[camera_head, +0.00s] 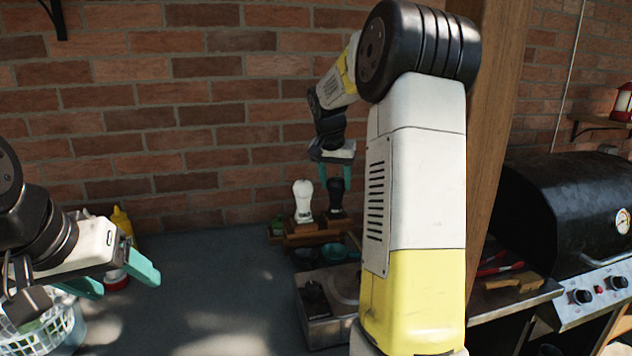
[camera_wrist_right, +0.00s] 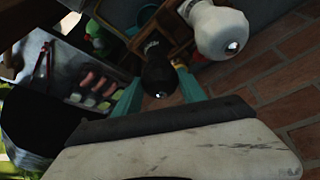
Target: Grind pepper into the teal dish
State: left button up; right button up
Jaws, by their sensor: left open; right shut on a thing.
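A black pepper mill (camera_head: 335,194) stands upright at a wooden rack (camera_head: 303,238) by the brick wall, beside a white mill (camera_head: 303,198). My right gripper (camera_head: 336,176) reaches down from above and is shut on the black mill's top. In the right wrist view the black mill (camera_wrist_right: 158,68) sits between the teal fingers (camera_wrist_right: 158,82), with the white mill (camera_wrist_right: 218,32) to its right. I cannot tell whether the black mill's base touches the rack. The teal dish (camera_head: 334,252) is partly hidden below the rack. My left gripper (camera_head: 125,281) is open and empty at the left.
A metal burner box (camera_head: 318,318) stands in front of the rack, partly behind my right arm. A white basket (camera_head: 45,335) and a yellow bottle (camera_head: 122,222) are near my left gripper. A black grill (camera_head: 565,205) stands at the right. The middle-left tabletop (camera_head: 205,280) is clear.

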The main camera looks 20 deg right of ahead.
jog(key=o, duration=1.4)
jog(key=shift+c, duration=0.2)
jog(key=v, duration=0.7)
jog(key=shift+r, duration=0.35)
